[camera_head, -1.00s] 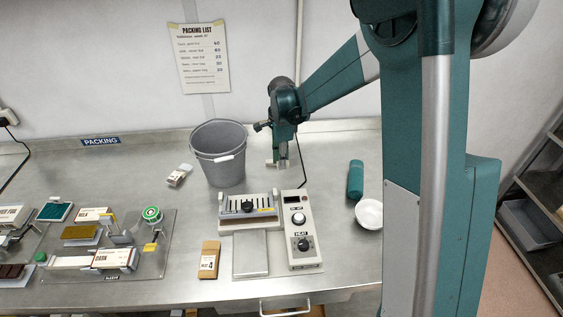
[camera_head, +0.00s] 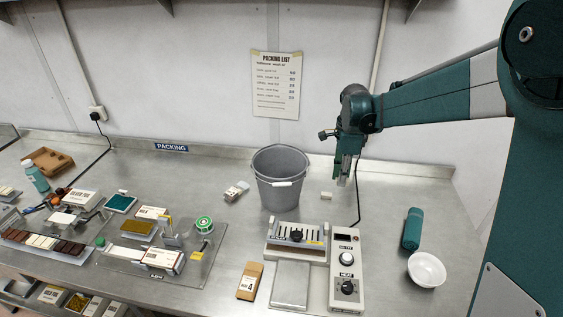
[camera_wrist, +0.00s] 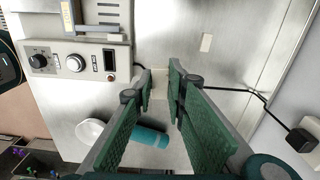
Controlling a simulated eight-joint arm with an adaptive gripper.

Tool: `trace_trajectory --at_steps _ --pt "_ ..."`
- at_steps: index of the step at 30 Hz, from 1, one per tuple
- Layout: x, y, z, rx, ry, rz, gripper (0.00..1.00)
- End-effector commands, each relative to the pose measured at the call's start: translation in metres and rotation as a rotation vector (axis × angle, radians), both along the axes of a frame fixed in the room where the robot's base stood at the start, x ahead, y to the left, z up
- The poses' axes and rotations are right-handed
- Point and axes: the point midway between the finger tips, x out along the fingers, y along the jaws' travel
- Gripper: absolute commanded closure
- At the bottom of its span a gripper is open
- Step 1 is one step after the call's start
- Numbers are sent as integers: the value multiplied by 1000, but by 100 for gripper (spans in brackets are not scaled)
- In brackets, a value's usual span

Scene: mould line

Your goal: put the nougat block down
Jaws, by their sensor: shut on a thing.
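My gripper (camera_head: 343,180) hangs pointing down above the table, right of the grey bucket and behind the heat unit. In the wrist view its two green fingers (camera_wrist: 161,88) are closed around a pale block (camera_wrist: 159,84), which I take to be the nougat block. The fingers hide part of it, and in the head view I cannot make it out clearly. A second small pale block (camera_head: 326,196) lies on the table left of the gripper; it also shows in the wrist view (camera_wrist: 207,42), apart from the fingers.
The grey bucket (camera_head: 279,181) stands to the left. The heat unit (camera_head: 346,262) and the slotted device (camera_head: 298,236) are in front. A teal roll (camera_head: 412,229) and a white bowl (camera_head: 427,269) lie to the right. A black cord (camera_head: 357,190) runs close by.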

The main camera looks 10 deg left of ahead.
Motion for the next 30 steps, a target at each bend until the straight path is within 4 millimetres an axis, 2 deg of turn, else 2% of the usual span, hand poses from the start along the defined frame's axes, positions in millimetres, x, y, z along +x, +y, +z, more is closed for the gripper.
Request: trace_trajectory --at_steps 1,6,15,23,30 --pt "-1 0 14 0 0 0 92" --pt "0 0 50 0 0 0 92" --pt "0 0 97 0 0 0 92" --pt "5 13 95 0 0 172 92" --pt "11 30 96 0 0 401 92"
